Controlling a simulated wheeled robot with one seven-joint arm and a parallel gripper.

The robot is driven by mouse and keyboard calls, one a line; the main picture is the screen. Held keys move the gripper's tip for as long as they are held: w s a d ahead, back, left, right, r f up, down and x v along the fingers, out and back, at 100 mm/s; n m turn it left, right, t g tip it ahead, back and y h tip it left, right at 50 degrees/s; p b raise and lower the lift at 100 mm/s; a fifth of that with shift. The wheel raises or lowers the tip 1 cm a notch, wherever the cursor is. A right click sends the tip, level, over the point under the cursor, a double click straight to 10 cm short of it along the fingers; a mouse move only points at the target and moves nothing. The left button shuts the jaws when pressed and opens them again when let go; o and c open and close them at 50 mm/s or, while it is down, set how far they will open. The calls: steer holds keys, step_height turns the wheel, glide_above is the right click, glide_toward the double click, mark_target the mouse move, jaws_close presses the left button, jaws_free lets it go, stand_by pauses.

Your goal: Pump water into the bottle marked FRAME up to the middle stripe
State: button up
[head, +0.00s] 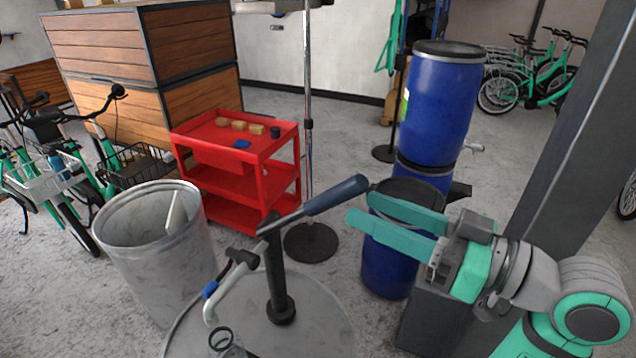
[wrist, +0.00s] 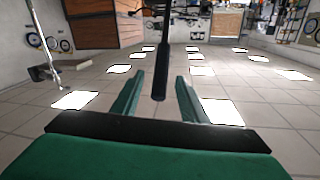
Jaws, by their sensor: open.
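A hand pump stands on a round grey drum lid, with a dark pump handle (head: 337,195) sloping up to the right and a grey spout (head: 222,292) with a blue band. A clear bottle (head: 226,345) is under the spout, cut off by the bottom edge; its marking, stripes and water level cannot be read. My gripper (head: 360,208) is open and empty, with its green fingertips close to the handle's free end. In the wrist view the dark handle (wrist: 162,65) lines up between the open fingers (wrist: 160,78); I cannot tell whether it touches them.
A grey metal bin (head: 155,255) stands left of the pump. A red cart (head: 235,180) with small blocks is behind it. Blue barrels (head: 440,105) stand behind my gripper. A thin pole on a round base (head: 311,243) rises behind the handle.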

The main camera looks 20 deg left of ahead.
mark_target(302, 214)
steer(key=a, duration=0.3)
steer(key=w+a, duration=0.1)
steer(key=a, duration=0.3)
steer(key=w+a, duration=0.1)
steer(key=a, duration=0.2)
steer(key=shift+a, duration=0.35)
jaws_close()
